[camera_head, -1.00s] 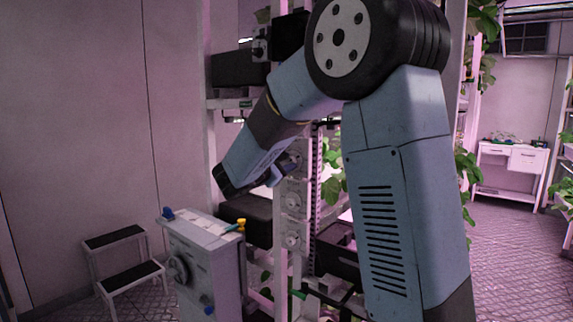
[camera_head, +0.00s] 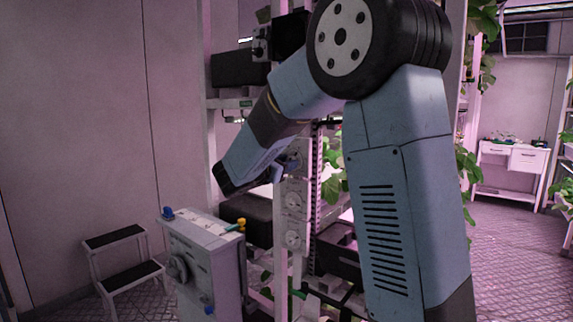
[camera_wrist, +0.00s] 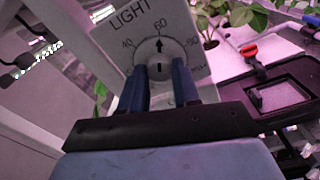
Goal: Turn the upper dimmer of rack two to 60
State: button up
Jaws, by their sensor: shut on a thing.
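The upper dimmer (camera_wrist: 160,52) is a pale round dial on a white panel marked LIGHT in the wrist view, with 40, 60 and 80 around it. Its black arrow points up at the 60, and the dark mark on its knob is upright below the arrow. My gripper (camera_wrist: 160,80) has one blue finger on each side of the knob and is shut on it; the fingers hide part of the dial's lower half. In the head view my gripper (camera_head: 287,167) reaches the rack post from the left, at the top of a column of dials.
Two more dials, one (camera_head: 293,200) and a lower one (camera_head: 292,238), sit below on the same post. A grey control cabinet (camera_head: 205,262) stands at front left, beside a step stool (camera_head: 125,262). A black tray (camera_wrist: 285,92) and leaves lie right of the panel.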

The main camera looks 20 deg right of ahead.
jog(key=o, duration=1.1)
jog(key=shift+c, duration=0.2)
jog(key=v, duration=1.3)
jog(key=shift+a, duration=0.4)
jog(key=shift+s, duration=0.15)
